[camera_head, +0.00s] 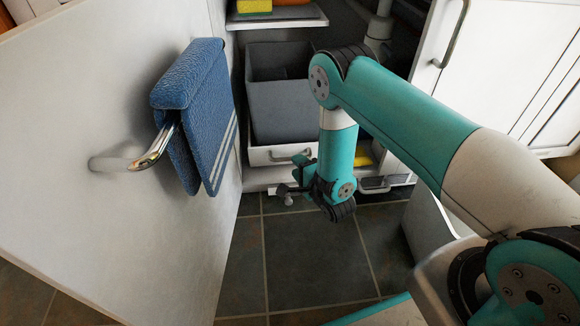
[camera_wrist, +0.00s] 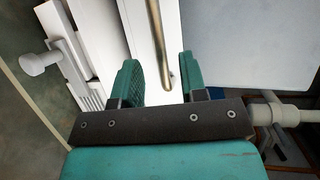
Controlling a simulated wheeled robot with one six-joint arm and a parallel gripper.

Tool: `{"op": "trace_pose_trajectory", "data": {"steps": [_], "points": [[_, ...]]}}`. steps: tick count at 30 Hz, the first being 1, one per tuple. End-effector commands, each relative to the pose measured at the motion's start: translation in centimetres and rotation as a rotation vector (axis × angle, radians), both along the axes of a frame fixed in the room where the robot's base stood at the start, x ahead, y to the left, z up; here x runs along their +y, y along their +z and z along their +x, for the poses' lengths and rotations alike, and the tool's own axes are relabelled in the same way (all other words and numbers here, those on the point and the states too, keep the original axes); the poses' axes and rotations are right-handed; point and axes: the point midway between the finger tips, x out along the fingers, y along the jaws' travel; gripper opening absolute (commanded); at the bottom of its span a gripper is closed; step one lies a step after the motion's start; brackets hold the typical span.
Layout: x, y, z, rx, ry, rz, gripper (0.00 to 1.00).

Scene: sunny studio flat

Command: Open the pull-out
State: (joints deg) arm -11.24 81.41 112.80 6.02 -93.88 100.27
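The pull-out is a low white unit holding a grey bin (camera_head: 290,105) inside the open cabinet. Its white front (camera_head: 262,156) has a metal bar handle, partly hidden behind my gripper (camera_head: 302,168) in the head view. In the wrist view my gripper (camera_wrist: 158,62) is open, with its two teal fingers apart. The metal handle (camera_wrist: 157,35) runs into the gap between them. No clear contact between fingers and bar shows. The pull-out appears to be inside the cabinet.
An open white door (camera_head: 120,220) stands at the left, with a blue towel (camera_head: 195,110) on its handle. Another open white door (camera_head: 500,70) is at the right. A shelf (camera_head: 280,20) above the bin carries yellow and orange things. Tiled floor (camera_head: 300,255) lies clear in front.

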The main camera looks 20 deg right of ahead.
Motion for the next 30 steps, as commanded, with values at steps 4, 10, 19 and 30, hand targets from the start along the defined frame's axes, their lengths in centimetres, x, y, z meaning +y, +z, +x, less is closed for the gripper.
{"op": "trace_pose_trajectory", "data": {"steps": [4, 10, 19, 30], "points": [[0.6, -0.9, 2.7, -0.003, 0.002, -0.001, 0.39], [1.0, -1.0, 4.6, 0.0, 0.001, -0.001, 0.39], [1.0, -0.9, 4.9, 0.001, 0.0, 0.0, 0.39], [1.2, -0.9, 4.9, 0.0, -0.001, 0.002, 0.0]]}}
